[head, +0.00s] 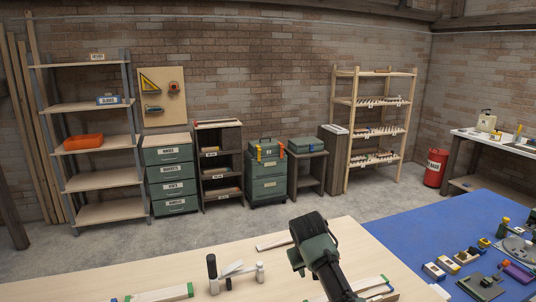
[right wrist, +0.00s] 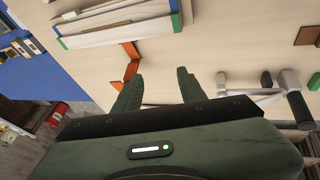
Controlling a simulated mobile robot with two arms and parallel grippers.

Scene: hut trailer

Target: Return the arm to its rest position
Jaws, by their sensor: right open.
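My right gripper (right wrist: 157,84) shows in the right wrist view with its two dark green fingers spread apart. Nothing is held between them; the pale wooden tabletop (right wrist: 215,55) shows through the gap. An orange angled piece (right wrist: 130,62) lies on the tabletop just beyond the left finger. In the head view my right arm rises from the bottom edge over the wooden table (head: 225,262), bent, with its dark green end above the table's back part; the fingertips cannot be made out there. My left gripper is in neither view.
White and green strips (head: 160,293) and a black-and-white clamp-like tool (head: 235,273) lie on the table. A blue mat (head: 440,232) with several small parts is at right. Shelves (head: 100,106), drawers (head: 170,172) and a red bin (head: 435,167) stand behind, across open floor (head: 130,245).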

